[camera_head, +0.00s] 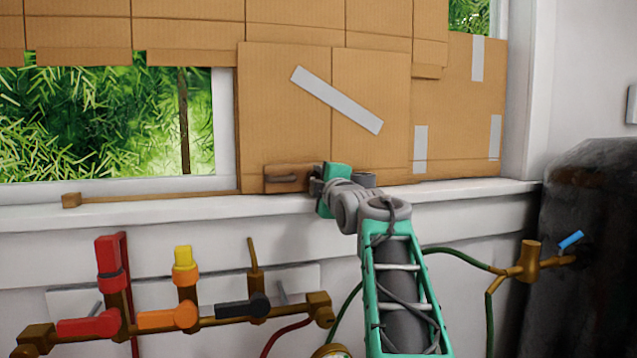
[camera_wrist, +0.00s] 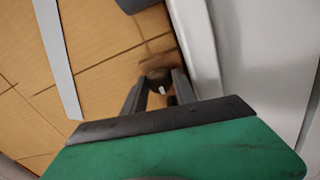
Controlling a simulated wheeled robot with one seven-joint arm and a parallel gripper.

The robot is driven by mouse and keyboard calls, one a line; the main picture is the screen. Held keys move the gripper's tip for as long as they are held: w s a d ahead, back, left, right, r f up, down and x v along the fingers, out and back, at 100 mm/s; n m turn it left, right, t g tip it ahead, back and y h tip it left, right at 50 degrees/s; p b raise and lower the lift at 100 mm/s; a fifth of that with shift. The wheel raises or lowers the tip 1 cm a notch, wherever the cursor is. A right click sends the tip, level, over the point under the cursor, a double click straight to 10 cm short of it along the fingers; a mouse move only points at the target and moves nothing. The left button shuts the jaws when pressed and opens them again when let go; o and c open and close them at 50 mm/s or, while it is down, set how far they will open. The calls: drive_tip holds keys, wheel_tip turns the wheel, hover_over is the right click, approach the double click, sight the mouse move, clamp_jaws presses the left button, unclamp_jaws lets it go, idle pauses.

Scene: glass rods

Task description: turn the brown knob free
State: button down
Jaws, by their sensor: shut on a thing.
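A brown wooden latch piece with a knob (camera_head: 286,178) sits at the foot of the cardboard, just above the window sill. My gripper (camera_head: 316,183) reaches it from the right, low against the cardboard. In the wrist view the brown knob (camera_wrist: 159,76) lies between the tips of my two dark fingers (camera_wrist: 158,85), and the gripper is shut on it. A small pale bit shows just below the knob there. The fingers and wrist hide part of the knob in the head view, so its exact angle cannot be told.
Cardboard sheets (camera_head: 285,110) with grey tape cover much of the window. A wooden stick (camera_head: 140,197) lies along the sill (camera_head: 225,207) at left. Below are pipes with red (camera_head: 108,255), yellow and orange valves. A dark tank (camera_head: 590,240) stands at right.

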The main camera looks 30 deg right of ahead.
drive_tip(key=c, duration=1.3)
unclamp_jaws()
drive_tip(key=shift+o, duration=0.2)
drive_tip(key=v, duration=0.7)
drive_tip(key=shift+s+a, duration=0.15)
drive_tip(key=shift+s, duration=0.25)
